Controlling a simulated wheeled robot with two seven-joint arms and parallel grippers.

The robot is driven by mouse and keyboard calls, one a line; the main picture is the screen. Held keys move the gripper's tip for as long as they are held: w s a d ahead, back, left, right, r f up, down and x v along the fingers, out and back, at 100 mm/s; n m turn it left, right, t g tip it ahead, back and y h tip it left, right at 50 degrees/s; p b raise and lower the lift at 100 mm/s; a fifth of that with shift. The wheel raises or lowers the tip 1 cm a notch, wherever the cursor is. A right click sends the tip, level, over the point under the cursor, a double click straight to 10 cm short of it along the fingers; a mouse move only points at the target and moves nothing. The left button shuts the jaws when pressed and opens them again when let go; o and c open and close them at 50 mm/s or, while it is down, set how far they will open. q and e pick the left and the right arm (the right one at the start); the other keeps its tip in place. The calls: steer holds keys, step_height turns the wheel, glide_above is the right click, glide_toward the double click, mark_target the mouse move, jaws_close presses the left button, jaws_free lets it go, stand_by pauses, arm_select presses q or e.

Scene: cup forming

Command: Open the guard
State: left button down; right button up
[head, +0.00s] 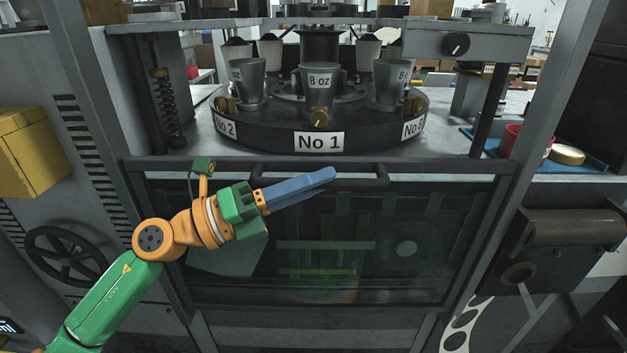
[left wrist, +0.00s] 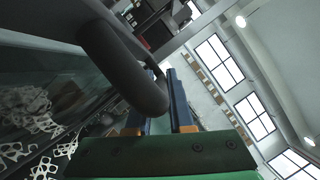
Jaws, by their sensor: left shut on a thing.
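The guard is a dark, see-through panel (head: 400,240) in a grey frame, upright at the machine's front. Its top rail lies just below the turntable, which shows uncovered above it. A dark bar handle (head: 376,176) runs across the guard's upper part and looms large in the left wrist view (left wrist: 125,65). My left gripper (head: 325,176) reaches in from the left, its blue fingers along the handle. It is shut on the handle; in the left wrist view its fingers (left wrist: 168,98) are at the bar, which partly hides one of them. My right gripper is out of view.
A round turntable (head: 370,137) with metal cups and "No 1" labels sits behind the guard. Grey posts flank the opening. A handwheel (head: 65,258) is at left, a roller unit (head: 570,228) at right. A blue tray (head: 590,160) holds a red cup and tape.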

arm_select(q)
steer(key=c, duration=0.8)
jaws_free()
steer(key=shift+d, duration=0.1)
steer(key=shift+s+a+f, duration=0.1)
steer(key=shift+a+f, duration=0.05)
steer(key=shift+a, duration=0.2)
steer(key=b+v, duration=0.2)
steer(key=v, duration=0.4)
steer(key=shift+a, duration=0.15)
steer(key=shift+s, duration=0.15)
